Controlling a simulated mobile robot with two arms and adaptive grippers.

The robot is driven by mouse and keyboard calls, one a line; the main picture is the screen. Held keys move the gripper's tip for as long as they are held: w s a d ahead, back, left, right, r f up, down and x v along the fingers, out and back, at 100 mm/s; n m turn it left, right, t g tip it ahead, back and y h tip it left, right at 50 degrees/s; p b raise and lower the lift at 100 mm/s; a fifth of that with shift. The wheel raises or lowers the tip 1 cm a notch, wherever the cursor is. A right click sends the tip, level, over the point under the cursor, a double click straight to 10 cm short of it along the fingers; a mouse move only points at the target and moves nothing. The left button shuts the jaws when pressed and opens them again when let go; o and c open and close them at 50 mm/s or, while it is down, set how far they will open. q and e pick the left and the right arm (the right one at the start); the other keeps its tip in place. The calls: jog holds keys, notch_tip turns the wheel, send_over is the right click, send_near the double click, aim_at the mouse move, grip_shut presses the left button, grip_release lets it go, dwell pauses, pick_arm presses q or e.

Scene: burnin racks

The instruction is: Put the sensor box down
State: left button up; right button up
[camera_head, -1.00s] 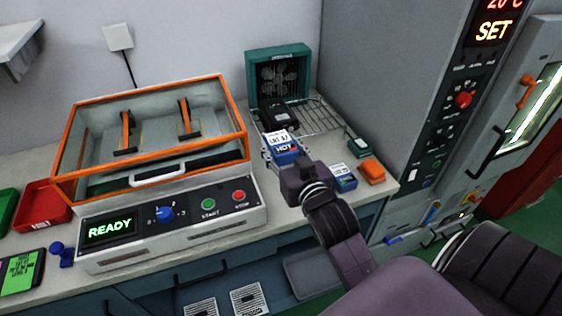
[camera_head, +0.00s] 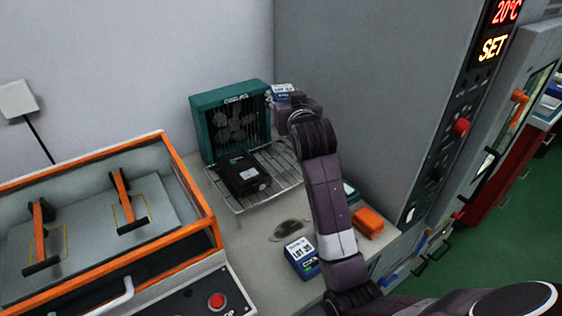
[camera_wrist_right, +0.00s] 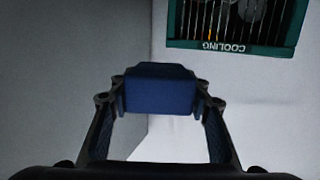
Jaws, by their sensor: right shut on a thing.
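The blue sensor box (camera_head: 282,92) with a white label is in my right gripper (camera_head: 277,101), held up in the air near the right edge of the teal cooling unit. In the right wrist view the box (camera_wrist_right: 160,92) shows dark blue between the two fingers of the gripper (camera_wrist_right: 160,103), which are shut on it. The wire rack (camera_head: 283,166) stands lower, in front of the cooling unit (camera_head: 200,113), whose "COOLING" sign (camera_wrist_right: 228,46) also shows in the wrist view. My left gripper is not in view.
A black box (camera_head: 243,174) sits on the left part of the rack; its right part is bare. Another blue labelled box (camera_head: 301,257) and an orange box (camera_head: 368,222) stand on the counter. An orange-framed machine (camera_head: 190,163) is left; a grey cabinet wall (camera_head: 365,90) is right.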

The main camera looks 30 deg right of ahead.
jog(key=shift+w+d+r, duration=0.1)
jog(key=shift+w+d, duration=0.15)
jog(key=shift+w, duration=0.1)
notch_tip(320, 180, down, 7)
send_over(285, 159)
notch_tip(285, 159, down, 7)
jog(key=shift+s+f, duration=0.1)
jog(key=shift+f, duration=0.05)
jog(key=shift+f+b, duration=0.3)
jog(key=shift+f, duration=0.35)
notch_tip(285, 159, down, 4)
jog(key=shift+r, duration=0.15)
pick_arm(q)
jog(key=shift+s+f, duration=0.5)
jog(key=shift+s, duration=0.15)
